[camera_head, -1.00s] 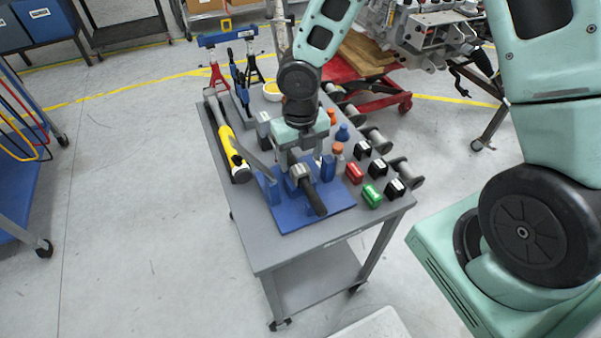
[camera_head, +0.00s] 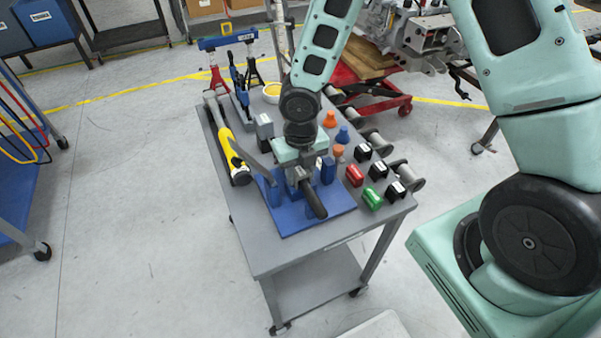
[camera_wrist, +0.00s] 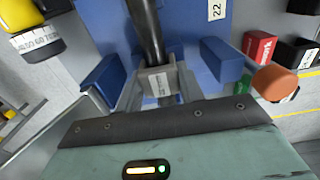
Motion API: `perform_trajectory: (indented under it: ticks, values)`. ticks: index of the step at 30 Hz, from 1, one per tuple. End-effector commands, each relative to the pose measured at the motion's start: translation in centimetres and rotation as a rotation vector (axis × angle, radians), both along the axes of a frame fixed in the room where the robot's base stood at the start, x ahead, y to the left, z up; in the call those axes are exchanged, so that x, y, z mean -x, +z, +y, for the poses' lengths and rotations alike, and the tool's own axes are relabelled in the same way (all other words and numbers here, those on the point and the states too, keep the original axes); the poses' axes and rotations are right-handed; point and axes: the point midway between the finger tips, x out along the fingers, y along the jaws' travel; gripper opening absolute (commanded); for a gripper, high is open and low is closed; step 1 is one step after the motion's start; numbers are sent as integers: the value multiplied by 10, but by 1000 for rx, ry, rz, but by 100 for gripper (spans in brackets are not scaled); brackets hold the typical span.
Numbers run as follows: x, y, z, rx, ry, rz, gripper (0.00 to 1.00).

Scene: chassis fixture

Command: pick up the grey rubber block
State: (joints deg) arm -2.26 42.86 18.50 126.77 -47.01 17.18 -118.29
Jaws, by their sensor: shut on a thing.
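A small grey block with a white label (camera_wrist: 157,84) and a black handle (camera_head: 315,202) is between two blue posts on a blue plate (camera_head: 335,205). My gripper (camera_head: 298,176) points down over the plate, and its fingers are shut on this grey block. In the wrist view the block sits between the fingers, with the handle (camera_wrist: 149,32) running away from me. Whether the block touches the plate is hidden. Another grey, labelled block (camera_head: 264,128) stands upright on the cart behind my gripper.
The blue posts (camera_head: 272,190) (camera_wrist: 222,58) stand close on both sides. A yellow-and-black tool (camera_head: 233,158) lies left on the grey cart (camera_head: 270,255). Red (camera_head: 354,175), green (camera_head: 372,198) and black blocks, orange and blue pieces and spools crowd the right.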

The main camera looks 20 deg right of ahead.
Motion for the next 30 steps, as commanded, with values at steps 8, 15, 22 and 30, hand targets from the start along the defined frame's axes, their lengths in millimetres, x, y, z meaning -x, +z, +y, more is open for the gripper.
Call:
perform_trajectory:
  ticks: [8,15,22,30]
  values:
    - [-1,32,-1,-1,-3,-4,6]
    - [-1,78,-1,-1,-3,-3,6]
    - [-1,99,0,0,-2,-1,6]
    - [0,100,0,0,0,0,6]
